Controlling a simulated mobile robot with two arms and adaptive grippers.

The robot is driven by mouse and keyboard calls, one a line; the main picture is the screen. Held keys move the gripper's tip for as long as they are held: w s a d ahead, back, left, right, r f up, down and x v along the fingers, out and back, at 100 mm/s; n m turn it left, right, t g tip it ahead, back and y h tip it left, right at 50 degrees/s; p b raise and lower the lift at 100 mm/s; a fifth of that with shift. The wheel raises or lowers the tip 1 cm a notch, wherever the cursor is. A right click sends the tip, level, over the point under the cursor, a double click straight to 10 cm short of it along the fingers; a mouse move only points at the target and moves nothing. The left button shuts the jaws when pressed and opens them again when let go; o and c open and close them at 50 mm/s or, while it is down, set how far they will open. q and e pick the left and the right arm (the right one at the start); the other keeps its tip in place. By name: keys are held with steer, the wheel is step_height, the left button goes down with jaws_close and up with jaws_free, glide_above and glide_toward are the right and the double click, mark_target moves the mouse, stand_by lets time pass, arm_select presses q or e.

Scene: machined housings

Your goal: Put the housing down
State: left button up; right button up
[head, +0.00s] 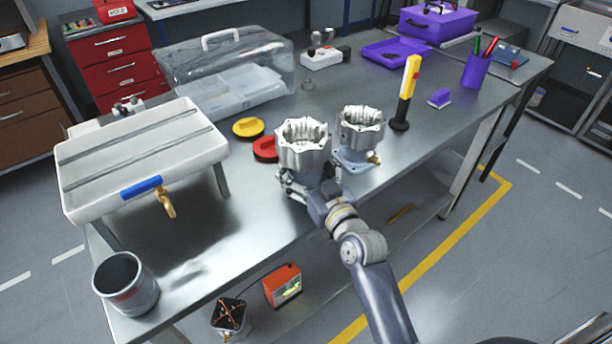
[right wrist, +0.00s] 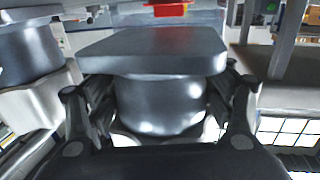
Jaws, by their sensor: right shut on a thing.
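A silver machined housing (head: 303,143) with an open, scalloped top is held upright in my right gripper (head: 306,184), near the table's front edge. In the right wrist view, the fingers lie on both sides of its round body (right wrist: 160,105), and its flat square flange (right wrist: 155,50) shows. The gripper hides its lower part in the head view, so I cannot tell whether it touches the table. A second, similar housing (head: 361,130) with a blue-grey base stands on the table just to the right. My left gripper is not in view.
On the metal table (head: 262,215), a red disc (head: 265,149) and a yellow disc (head: 248,127) lie left of the held housing. A yellow-black tool (head: 406,92) stands at the right. A white sink-like unit (head: 140,160) and a metal cup (head: 125,285) are at the left.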

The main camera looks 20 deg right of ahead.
steer(key=shift+f, duration=1.6)
steer(key=shift+b, duration=0.3)
steer(key=o, duration=1.8)
steer(key=shift+f, duration=0.3)
steer(key=shift+o, duration=0.2)
steer(key=shift+s, duration=0.1)
steer(key=shift+r, duration=0.15)
steer(key=shift+s, duration=0.2)
steer(key=s+d+b, duration=0.1)
steer(key=s, duration=1)
steer(key=shift+s+d, duration=0.25)
steer(key=shift+d, duration=0.1)
